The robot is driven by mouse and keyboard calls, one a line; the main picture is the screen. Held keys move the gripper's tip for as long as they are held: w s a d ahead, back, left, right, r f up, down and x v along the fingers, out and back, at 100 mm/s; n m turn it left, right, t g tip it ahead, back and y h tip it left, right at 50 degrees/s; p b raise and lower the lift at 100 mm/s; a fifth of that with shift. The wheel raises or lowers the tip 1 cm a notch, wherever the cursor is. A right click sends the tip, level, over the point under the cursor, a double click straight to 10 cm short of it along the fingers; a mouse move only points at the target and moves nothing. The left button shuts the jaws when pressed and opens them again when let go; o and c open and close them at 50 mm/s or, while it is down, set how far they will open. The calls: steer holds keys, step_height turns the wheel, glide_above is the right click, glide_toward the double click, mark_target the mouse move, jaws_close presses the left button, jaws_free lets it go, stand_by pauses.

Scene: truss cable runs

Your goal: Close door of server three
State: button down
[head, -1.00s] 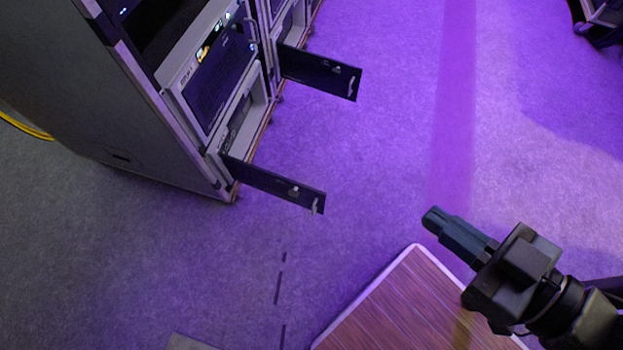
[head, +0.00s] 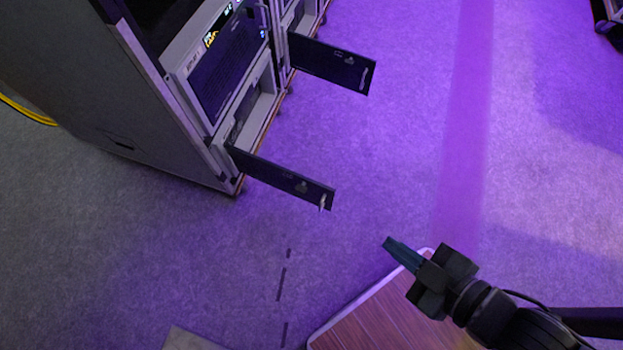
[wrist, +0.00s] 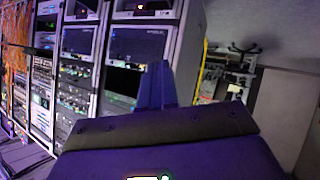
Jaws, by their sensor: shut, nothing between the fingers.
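Two dark door panels stand open from the lower bays of the rack row in the head view. The nearer door (head: 281,178) swings out from the closest rack (head: 160,110) and has a small handle near its free end. The farther door (head: 330,63) stands open from the neighbouring rack. I cannot read which one is server three. My gripper (head: 390,242) is shut and empty, to the right of and below the nearer door's free end, apart from it. In the wrist view my gripper (wrist: 155,68) points toward the racks (wrist: 140,45).
A wood-topped surface (head: 375,318) with a pale edge lies below my gripper. Purple-lit floor (head: 410,130) is clear between the doors and the right side. A yellow cable (head: 25,110) lies at the far left. Dark equipment (head: 608,22) stands at the top right.

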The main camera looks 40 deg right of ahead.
steer(key=w+a+f+n+g+b, duration=0.1)
steer(key=w+f+n+g, duration=0.15)
steer(key=f, duration=0.45)
steer(key=w+a+f+n+g+b, duration=0.1)
steer(key=w+f+n+b, duration=0.15)
steer(key=f, duration=0.45)
steer(key=n+g+h+b, duration=0.4)
steer(key=n+h+b, duration=0.5)
steer(key=n, duration=0.4)
glide_toward(315, 186)
step_height(315, 186, down, 4)
steer(key=d, duration=0.1)
steer(key=w+d, duration=0.1)
steer(key=shift+d+f+t, duration=0.25)
steer(key=shift+d+f, duration=0.05)
steer(key=shift+f, duration=0.05)
steer(key=shift+w+d+r+b, duration=0.1)
steer(key=shift+w+d+b, duration=0.2)
steer(key=shift+d, duration=0.2)
steer(key=shift+d+n, duration=0.15)
steer(key=shift+n, duration=0.15)
